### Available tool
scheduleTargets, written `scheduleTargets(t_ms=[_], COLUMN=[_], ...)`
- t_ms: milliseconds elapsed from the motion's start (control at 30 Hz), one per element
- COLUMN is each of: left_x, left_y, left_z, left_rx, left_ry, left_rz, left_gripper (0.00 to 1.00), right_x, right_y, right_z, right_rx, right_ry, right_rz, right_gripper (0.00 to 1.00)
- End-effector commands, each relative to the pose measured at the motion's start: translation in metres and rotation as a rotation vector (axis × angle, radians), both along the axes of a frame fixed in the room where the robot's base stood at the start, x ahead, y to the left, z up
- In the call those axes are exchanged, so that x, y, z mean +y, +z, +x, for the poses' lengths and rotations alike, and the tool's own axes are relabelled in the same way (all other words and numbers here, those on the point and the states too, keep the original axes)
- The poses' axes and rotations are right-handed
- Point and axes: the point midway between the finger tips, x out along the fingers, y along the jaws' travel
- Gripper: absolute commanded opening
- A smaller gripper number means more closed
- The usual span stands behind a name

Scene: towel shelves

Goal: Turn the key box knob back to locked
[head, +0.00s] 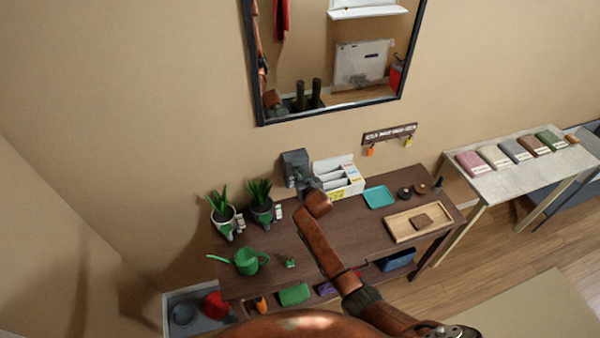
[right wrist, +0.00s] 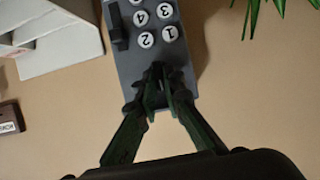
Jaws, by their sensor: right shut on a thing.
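The key box (head: 294,161) is a small grey box on the wall above the back of the table. In the right wrist view its grey face (right wrist: 186,60) appears upside down, with round white numbered buttons and a dark upright bar (right wrist: 116,27) along one side. My right gripper (right wrist: 165,78) has its fingertips together at the box's lower part in that view, shut on the knob. The fingers mostly hide the knob, so its turn angle cannot be told. In the head view my right gripper (head: 309,184) is small and dark against the box. My left gripper is not in view.
A white organizer (head: 340,180) stands close right of the box. Two potted plants (head: 262,206) stand to its left. The table (head: 300,255) also bears a green watering can (head: 248,262), a teal tray (head: 379,197) and a wooden tray (head: 401,231). A key rack (head: 390,133) hangs on the wall.

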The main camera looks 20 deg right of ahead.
Motion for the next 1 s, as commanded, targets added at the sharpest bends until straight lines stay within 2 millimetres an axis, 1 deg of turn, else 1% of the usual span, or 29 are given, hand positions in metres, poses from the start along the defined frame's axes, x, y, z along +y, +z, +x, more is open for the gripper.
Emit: scheduleTargets(t_ms=[67, 100, 300, 367, 600, 633, 767, 867, 1000], left_x=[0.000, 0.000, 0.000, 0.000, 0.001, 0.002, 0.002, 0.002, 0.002], left_y=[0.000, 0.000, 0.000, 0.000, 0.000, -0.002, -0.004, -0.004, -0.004], left_z=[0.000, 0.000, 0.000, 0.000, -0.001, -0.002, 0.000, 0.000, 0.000], left_rx=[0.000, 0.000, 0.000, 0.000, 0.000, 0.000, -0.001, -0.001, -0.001], left_ry=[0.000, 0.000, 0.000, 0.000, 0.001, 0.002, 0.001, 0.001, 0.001], left_rz=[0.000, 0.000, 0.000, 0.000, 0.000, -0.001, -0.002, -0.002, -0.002], left_gripper=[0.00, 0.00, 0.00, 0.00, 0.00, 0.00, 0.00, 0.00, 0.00], right_x=[-0.003, -0.003, -0.002, -0.001, 0.000, 0.000, -0.001, -0.002, -0.003], right_y=[-0.001, -0.001, -0.001, 0.000, 0.000, 0.000, 0.002, 0.007, 0.016], right_z=[0.000, 0.000, 0.000, 0.000, 0.000, 0.000, -0.006, -0.017, -0.039], right_rx=[0.002, 0.002, 0.001, 0.001, 0.001, 0.000, 0.000, -0.001, -0.001], right_ry=[-0.002, -0.003, -0.001, -0.001, 0.000, 0.000, -0.001, -0.001, -0.001], right_rz=[-0.003, -0.003, -0.002, -0.002, 0.000, 0.000, 0.000, 0.001, 0.001], right_gripper=[0.00, 0.09, 0.23, 0.26, 0.26, 0.26, 0.26, 0.26, 0.26])
